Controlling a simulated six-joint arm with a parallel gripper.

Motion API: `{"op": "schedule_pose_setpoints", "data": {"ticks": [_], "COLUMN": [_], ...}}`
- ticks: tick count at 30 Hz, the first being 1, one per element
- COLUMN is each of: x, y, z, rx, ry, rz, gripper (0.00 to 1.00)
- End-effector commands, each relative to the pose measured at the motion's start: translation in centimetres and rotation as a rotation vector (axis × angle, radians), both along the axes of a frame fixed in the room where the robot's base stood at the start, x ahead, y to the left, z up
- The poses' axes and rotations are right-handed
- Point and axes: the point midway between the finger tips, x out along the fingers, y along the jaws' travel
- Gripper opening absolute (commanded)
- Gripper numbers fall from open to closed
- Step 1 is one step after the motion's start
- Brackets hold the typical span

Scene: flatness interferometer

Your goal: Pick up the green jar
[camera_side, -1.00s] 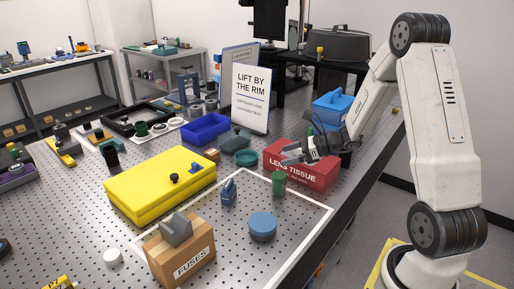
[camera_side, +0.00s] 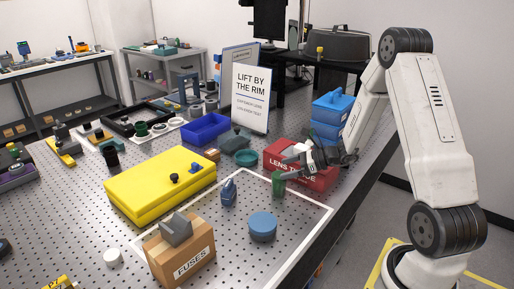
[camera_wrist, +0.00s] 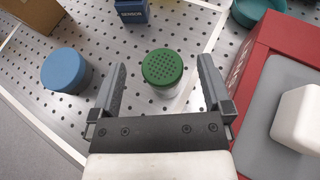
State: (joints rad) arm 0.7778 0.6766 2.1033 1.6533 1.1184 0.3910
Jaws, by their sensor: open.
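The green jar (camera_side: 278,184) stands upright on the perforated table in front of the red lens tissue box. In the wrist view its green lid (camera_wrist: 162,67), dotted with small holes, lies ahead of and between my fingers. My gripper (camera_side: 282,165) is open and empty; in the wrist view its two fingers (camera_wrist: 163,75) sit to either side of the jar, with a gap on each side. In the side view the gripper reaches in from the right at the jar's top and partly covers it. Whether a finger touches the jar is not clear.
The red lens tissue box (camera_side: 316,178) stands close on the right, also large in the wrist view (camera_wrist: 257,45). A blue round container (camera_side: 262,226) and a small blue block (camera_side: 229,192) stand nearby. A yellow case (camera_side: 150,195) and a fuses box (camera_side: 190,262) lie farther left.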

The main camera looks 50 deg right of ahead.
Motion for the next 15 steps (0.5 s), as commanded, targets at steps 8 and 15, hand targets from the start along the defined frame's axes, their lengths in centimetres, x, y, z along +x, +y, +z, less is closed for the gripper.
{"op": "schedule_pose_setpoints", "data": {"ticks": [8, 15], "x": [0.4, 2.2], "y": [0.3, 1.4], "z": [-2.6, -3.4], "rx": [0.001, 0.001], "ry": [0.001, 0.0], "rz": [0.003, 0.002], "gripper": [1.0, 1.0]}}
